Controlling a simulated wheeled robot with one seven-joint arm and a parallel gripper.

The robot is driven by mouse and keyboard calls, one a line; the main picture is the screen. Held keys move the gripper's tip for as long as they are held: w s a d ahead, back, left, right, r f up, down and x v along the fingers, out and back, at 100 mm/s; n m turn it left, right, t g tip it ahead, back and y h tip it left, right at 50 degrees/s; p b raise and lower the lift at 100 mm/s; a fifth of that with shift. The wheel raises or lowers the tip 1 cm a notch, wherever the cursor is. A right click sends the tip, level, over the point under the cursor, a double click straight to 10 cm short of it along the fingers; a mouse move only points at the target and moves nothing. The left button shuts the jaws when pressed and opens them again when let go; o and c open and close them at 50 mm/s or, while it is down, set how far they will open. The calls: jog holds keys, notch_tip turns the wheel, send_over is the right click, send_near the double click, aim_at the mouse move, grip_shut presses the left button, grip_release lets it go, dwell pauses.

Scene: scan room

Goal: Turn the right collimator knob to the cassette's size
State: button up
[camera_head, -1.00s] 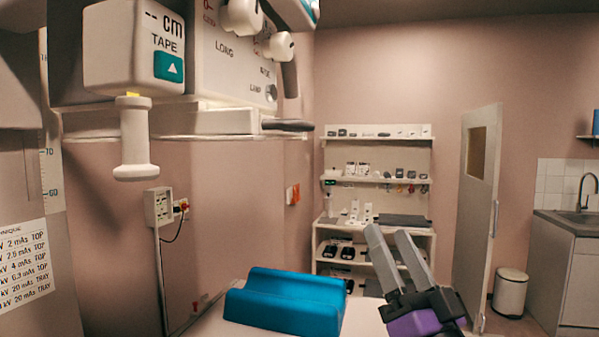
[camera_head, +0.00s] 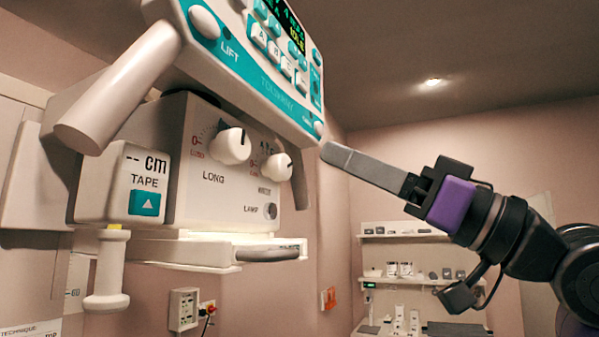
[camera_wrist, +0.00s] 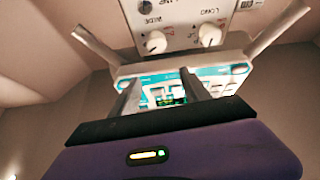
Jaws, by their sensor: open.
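The right collimator knob (camera_head: 277,166) is a white knob with a dark mark on the collimator's front face (camera_head: 205,195). It also shows in the wrist view (camera_wrist: 155,42), where the picture is upside down. The left knob (camera_head: 233,146), above the word LONG, sits beside it. My gripper (camera_head: 328,154) is to the right of the knobs, near the lower right corner of the control panel. Its two fingers stand apart and empty in the wrist view (camera_wrist: 161,80); in the head view they overlap. Nothing touches the knob. I cannot make out a cassette.
The teal and white control panel (camera_head: 255,85) overhangs the knobs. Its thick handles, left (camera_head: 120,90) and right (camera_head: 299,180), stick out on both sides. The tape box (camera_head: 125,180) is at the left, and a lamp button (camera_head: 270,211) lies below the right knob. Shelves stand at the back right.

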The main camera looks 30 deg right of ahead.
aim_at(287, 171)
jog(key=shift+m+g+h, duration=0.3)
jog(key=shift+g, duration=0.4)
jog(key=w+a, duration=0.1)
jog(key=w, duration=0.1)
jog(key=w+a+p, duration=0.1)
jog(key=w+a, duration=0.1)
jog(key=w+a+p, duration=0.1)
jog(key=w+a, duration=0.1)
jog(key=w, duration=0.1)
grip_shut()
